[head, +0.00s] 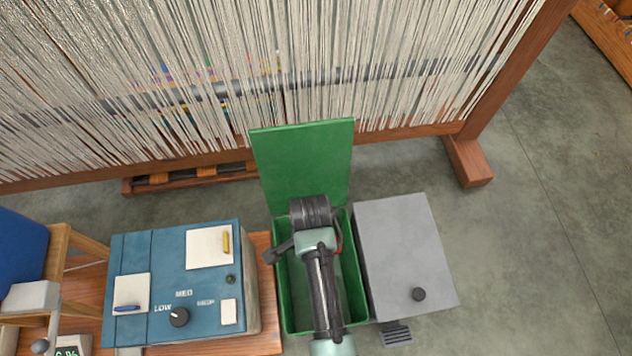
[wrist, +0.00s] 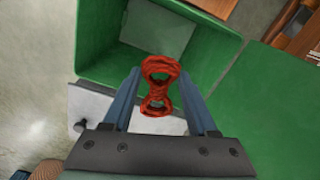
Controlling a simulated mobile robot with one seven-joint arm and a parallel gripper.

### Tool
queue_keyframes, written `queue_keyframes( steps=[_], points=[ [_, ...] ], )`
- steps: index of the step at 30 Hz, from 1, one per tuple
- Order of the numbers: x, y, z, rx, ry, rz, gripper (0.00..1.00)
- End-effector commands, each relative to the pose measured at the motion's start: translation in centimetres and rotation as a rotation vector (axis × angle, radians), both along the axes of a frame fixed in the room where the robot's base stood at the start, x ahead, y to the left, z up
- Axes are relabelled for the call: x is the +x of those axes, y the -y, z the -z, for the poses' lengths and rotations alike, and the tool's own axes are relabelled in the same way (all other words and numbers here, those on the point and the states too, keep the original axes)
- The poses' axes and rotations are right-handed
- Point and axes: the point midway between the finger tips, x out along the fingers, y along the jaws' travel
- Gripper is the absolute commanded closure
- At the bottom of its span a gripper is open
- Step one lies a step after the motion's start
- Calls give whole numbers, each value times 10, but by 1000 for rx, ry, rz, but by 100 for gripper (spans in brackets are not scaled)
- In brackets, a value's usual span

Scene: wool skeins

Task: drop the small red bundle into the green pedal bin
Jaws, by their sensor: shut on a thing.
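The small red bundle (wrist: 160,84), a skein pinched at its middle, is between the two fingers of my gripper (wrist: 161,88) in the wrist view. My gripper is shut on it. The green pedal bin (head: 281,295) stands in the lower middle of the head view with its green lid (head: 303,160) raised. My gripper and arm are over the bin's opening and hide part of its inside. In the wrist view the bin's inside (wrist: 105,40) shows behind the bundle. In the head view my gripper mostly hides the bundle.
A grey bin (head: 400,250) with a shut lid, a dark knob and a pedal (head: 396,334) stands close on the right. A blue box with a dial (head: 160,260) stands on the left. A loom (head: 470,110) rises behind the raised lid. Floor is clear at far right.

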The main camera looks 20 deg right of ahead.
Motion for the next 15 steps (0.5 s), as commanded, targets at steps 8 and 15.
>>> queue_keyframes(
  steps=[8,15],
  points=[
    [0,0,34,0,0,-2,93],
    [0,0,36,0,0,-2,93]
  ],
)
